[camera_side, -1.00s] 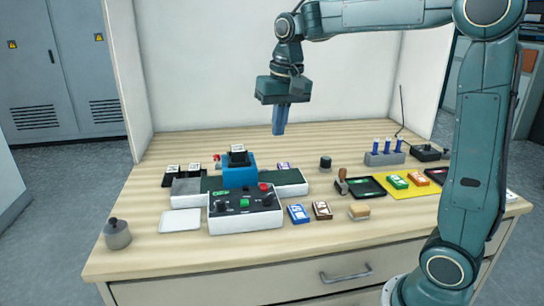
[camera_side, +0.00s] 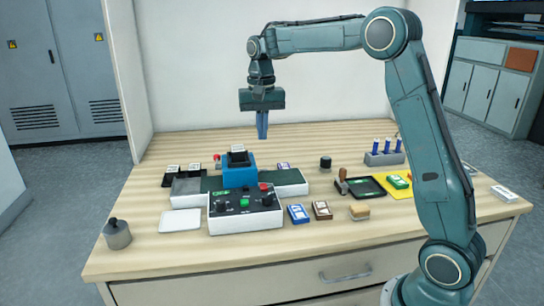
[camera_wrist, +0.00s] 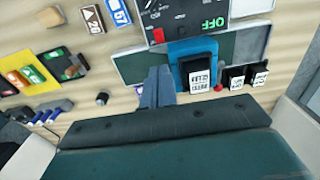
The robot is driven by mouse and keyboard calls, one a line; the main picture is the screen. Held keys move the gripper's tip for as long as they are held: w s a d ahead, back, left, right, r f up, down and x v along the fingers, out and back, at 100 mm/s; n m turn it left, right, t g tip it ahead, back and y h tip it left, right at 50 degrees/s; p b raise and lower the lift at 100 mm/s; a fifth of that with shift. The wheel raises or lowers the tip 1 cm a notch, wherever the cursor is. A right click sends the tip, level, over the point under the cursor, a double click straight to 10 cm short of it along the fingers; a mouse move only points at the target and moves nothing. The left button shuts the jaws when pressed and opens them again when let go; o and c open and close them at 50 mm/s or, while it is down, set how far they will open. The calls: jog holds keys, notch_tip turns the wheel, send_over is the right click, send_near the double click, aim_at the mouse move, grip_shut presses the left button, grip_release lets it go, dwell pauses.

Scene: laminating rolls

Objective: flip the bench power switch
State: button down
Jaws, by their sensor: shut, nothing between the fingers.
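The control box (camera_side: 245,217) is white with a dark top, near the front middle of the bench. It carries dark knobs, a green button (camera_side: 244,203) and a red button (camera_side: 264,187). In the wrist view, its dark panel (camera_wrist: 190,14) is partly cut off by the top edge and shows a green OFF label (camera_wrist: 213,22). I cannot tell for sure which control is the power switch. My gripper (camera_side: 262,138) is shut and empty, pointing down high above the back of the bench, apart from everything. Its blue fingers also show in the wrist view (camera_wrist: 155,72).
A blue press block (camera_side: 240,176) stands behind the box on a green-topped strip. Blue and brown packs (camera_side: 298,214), a stamp (camera_side: 342,181), a dark tray (camera_side: 367,188) and a rack of blue tubes (camera_side: 384,158) lie to the right. A grey weight (camera_side: 117,235) stands front left.

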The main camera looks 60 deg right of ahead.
aim_at(263, 185)
jog(key=shift+f, duration=0.15)
notch_tip(263, 185, down, 14)
jog(key=shift+r, duration=0.1)
dwell(0.8)
dwell(0.4)
